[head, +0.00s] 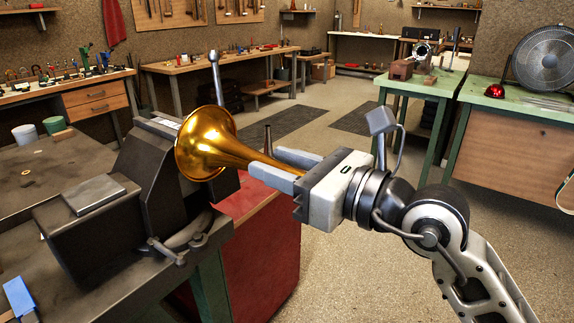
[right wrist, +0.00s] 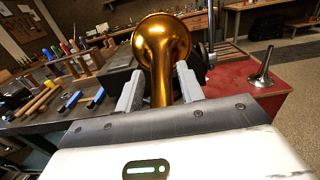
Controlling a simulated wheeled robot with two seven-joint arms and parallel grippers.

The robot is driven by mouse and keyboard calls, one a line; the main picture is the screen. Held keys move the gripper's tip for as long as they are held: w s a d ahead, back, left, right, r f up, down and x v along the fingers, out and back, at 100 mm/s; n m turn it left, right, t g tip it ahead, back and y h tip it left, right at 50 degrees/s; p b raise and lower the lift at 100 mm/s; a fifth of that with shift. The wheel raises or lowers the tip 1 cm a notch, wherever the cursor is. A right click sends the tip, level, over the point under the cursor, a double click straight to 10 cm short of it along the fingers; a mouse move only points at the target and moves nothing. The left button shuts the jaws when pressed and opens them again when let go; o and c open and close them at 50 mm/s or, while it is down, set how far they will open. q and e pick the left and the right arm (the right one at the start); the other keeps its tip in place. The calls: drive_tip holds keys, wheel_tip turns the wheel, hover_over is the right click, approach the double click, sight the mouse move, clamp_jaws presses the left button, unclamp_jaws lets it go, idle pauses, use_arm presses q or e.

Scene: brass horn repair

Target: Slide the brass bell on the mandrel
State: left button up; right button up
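The shiny brass bell (head: 215,150) is in the air beside the vise, its wide mouth to the left and its thin tail toward my right gripper (head: 266,160). In the right wrist view the bell (right wrist: 162,55) has its tail between the two fingers (right wrist: 162,80), which look closed against it. A grey steel cone with a flared base, which looks like the mandrel, stands upright on the red cabinet top (right wrist: 262,75). In the head view this cone (head: 267,138) is behind the bell's tail, its base hidden by my gripper. My left gripper is not in view.
A large dark vise (head: 150,170) is on the near bench, close to the bell's mouth. An upright steel rod (head: 216,80) rises behind the bell. The red cabinet (head: 265,240) stands below my gripper. Hand tools (right wrist: 75,75) lie on the bench. Open floor lies to the right.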

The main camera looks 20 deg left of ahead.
drive_tip(key=shift+o, duration=0.9)
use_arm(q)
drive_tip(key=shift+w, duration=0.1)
use_arm(e)
drive_tip(key=shift+s+d+f, duration=0.1)
drive_tip(key=shift+d+f, duration=0.05)
drive_tip(key=shift+d, duration=0.4)
use_arm(q)
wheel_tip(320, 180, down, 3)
drive_tip(key=b, duration=0.3)
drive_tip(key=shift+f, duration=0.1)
use_arm(e)
drive_tip(key=v, duration=1.5)
drive_tip(key=shift+r, duration=0.2)
drive_tip(key=shift+a, duration=0.1)
